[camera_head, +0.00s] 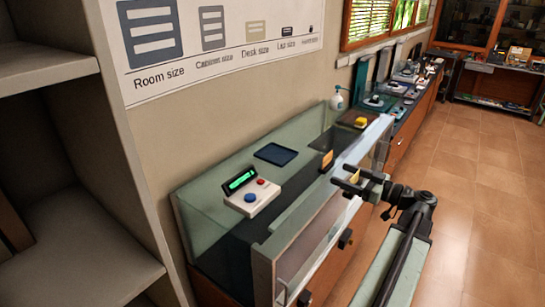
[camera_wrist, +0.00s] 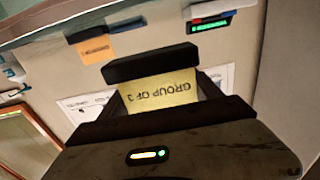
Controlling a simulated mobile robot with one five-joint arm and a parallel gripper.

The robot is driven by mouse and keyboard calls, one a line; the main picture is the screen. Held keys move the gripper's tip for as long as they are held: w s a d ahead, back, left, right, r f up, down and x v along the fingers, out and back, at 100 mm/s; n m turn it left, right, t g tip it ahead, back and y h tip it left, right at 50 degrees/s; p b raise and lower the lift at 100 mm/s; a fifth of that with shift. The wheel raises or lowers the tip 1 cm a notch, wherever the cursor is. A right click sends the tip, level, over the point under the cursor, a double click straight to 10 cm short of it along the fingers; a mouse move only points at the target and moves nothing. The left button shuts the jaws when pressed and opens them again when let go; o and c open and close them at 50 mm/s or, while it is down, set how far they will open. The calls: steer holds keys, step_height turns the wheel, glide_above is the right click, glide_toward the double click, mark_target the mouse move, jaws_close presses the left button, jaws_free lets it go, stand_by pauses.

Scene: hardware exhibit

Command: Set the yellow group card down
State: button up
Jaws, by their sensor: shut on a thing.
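My gripper (camera_head: 360,185) is shut on the yellow group card (camera_wrist: 160,92), holding it between the two dark fingers. The card's printing reads "GROUP OF" and a digit, upside down in the wrist view; the digit is hard to read. In the head view only a small part of the yellow card (camera_head: 354,175) shows at the fingers. The gripper is above the front edge of the glass-sided counter case, apart from the surface. An orange card (camera_head: 327,160) stands in a dark holder on the counter, left of the gripper; it also shows in the wrist view (camera_wrist: 95,50).
A white device (camera_head: 252,198) with a green display and blue and red buttons sits at the counter's near end. A dark blue flat tray (camera_head: 276,154) lies behind it. A raised glass front panel (camera_head: 312,235) edges the counter. A white pump bottle (camera_head: 337,101) stands farther back.

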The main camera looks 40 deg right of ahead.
steer(key=x, duration=0.9)
steer(key=f+b+x, duration=0.1)
steer(key=x, duration=0.3)
steer(key=shift+w+a+f, duration=0.1)
steer(key=shift+w+a, duration=0.1)
steer(key=shift+w, duration=0.05)
steer(key=shift+w+a+f+b, duration=0.15)
steer(key=shift+w+f+b, duration=0.2)
steer(key=shift+w, duration=0.2)
steer(key=shift+w+a+f+b, duration=0.15)
steer(key=shift+w+f+b, duration=0.15)
steer(key=shift+w, duration=0.3)
step_height(320, 180, down, 3)
steer(key=b, duration=0.2)
steer(key=shift+s+r+b, duration=0.15)
steer(key=shift+r+b, duration=0.1)
steer(key=shift+b, duration=0.1)
steer(key=shift+r, duration=0.25)
steer(key=shift+f, duration=0.25)
steer(key=o, duration=1.3)
steer(key=shift+o, duration=0.2)
